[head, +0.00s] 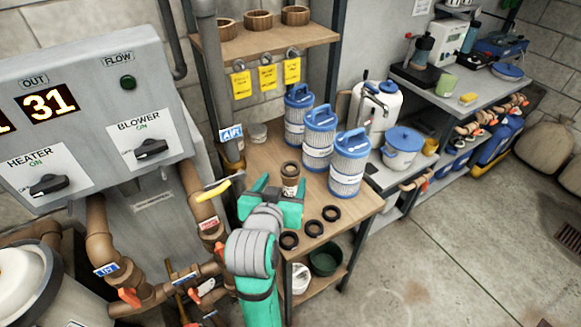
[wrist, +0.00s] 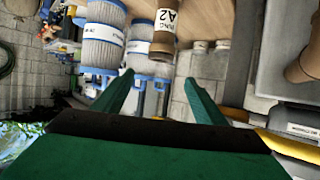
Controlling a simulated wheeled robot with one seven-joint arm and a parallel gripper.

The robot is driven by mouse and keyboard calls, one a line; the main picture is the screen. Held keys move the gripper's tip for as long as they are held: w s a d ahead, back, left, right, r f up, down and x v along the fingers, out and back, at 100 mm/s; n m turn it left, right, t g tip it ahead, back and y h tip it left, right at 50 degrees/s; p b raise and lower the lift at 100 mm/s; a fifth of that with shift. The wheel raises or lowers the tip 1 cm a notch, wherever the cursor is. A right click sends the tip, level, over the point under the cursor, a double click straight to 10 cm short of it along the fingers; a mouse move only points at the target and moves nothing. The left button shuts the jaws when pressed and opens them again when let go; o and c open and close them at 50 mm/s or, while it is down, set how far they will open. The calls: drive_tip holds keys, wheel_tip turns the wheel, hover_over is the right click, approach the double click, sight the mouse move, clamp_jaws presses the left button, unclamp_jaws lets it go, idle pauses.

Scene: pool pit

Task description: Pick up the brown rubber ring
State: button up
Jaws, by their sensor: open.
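Three dark rings lie flat on the wooden bench's front part in the head view: one at the right (head: 331,213), one in the middle (head: 313,229) and one at the left (head: 289,240). They look nearly black, and I cannot tell which is brown. A brown cylinder with a white label stands behind them (head: 291,171); in the wrist view it reads "A2" (wrist: 162,47). My green gripper (head: 281,184) is open and empty, above the bench near this cylinder. Its spread fingers show in the wrist view (wrist: 159,76), with no ring visible between them.
Blue-lidded filter cartridges (head: 347,165) stand behind the rings. A wooden shelf (head: 265,46) with yellow tags is above. The control panel (head: 85,110) and brown pipes (head: 199,195) crowd the left. The floor at the right (head: 450,255) is open.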

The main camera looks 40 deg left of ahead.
sight(292, 164)
drive_tip(key=x, duration=0.4)
drive_tip(key=shift+w+f, duration=0.15)
drive_tip(key=shift+w, duration=0.2)
drive_tip(key=shift+x, duration=2.6)
